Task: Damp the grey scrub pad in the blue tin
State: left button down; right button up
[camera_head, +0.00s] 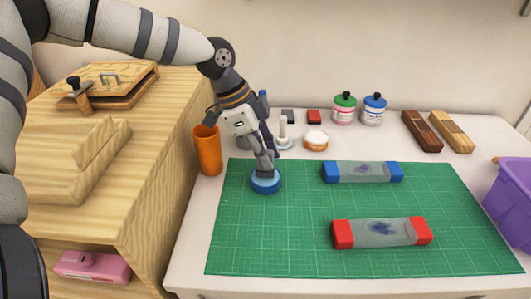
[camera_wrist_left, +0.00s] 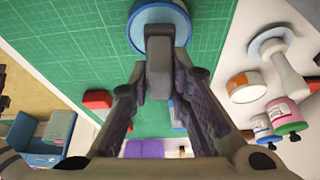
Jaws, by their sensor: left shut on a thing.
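The blue tin (camera_head: 266,187) is a low round dish on the left part of the green mat; its rim also shows at the top of the left wrist view (camera_wrist_left: 183,14). My left gripper (camera_head: 264,156) points down over the tin and is shut on the grey scrub pad. In the left wrist view the pad (camera_wrist_left: 158,68) is a grey block between the fingertips (camera_wrist_left: 157,92), its far end overlapping the tin. The pad's lower end is at the tin's opening; I cannot tell whether it touches the inside. My right gripper is not in view.
The green mat (camera_head: 290,240) holds a blue-ended block (camera_head: 362,172) and a red-ended block (camera_head: 380,233), both with dark smudges. An orange cup (camera_head: 208,150) stands close left of the arm. A white-handled stamp (camera_head: 283,132) and a round jar (camera_head: 316,140) stand behind. A purple bin (camera_head: 510,200) is right.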

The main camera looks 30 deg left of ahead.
pick_arm(q)
jog(key=shift+f, duration=0.55)
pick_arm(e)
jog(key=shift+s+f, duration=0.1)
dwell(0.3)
pick_arm(q)
jog(key=shift+s+f, duration=0.1)
jog(key=shift+f, duration=0.05)
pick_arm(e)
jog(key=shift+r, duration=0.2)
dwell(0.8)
pick_arm(q)
jog(key=shift+r+p, duration=1.2)
jog(key=shift+r, duration=2.5)
jog(key=shift+f, duration=0.1)
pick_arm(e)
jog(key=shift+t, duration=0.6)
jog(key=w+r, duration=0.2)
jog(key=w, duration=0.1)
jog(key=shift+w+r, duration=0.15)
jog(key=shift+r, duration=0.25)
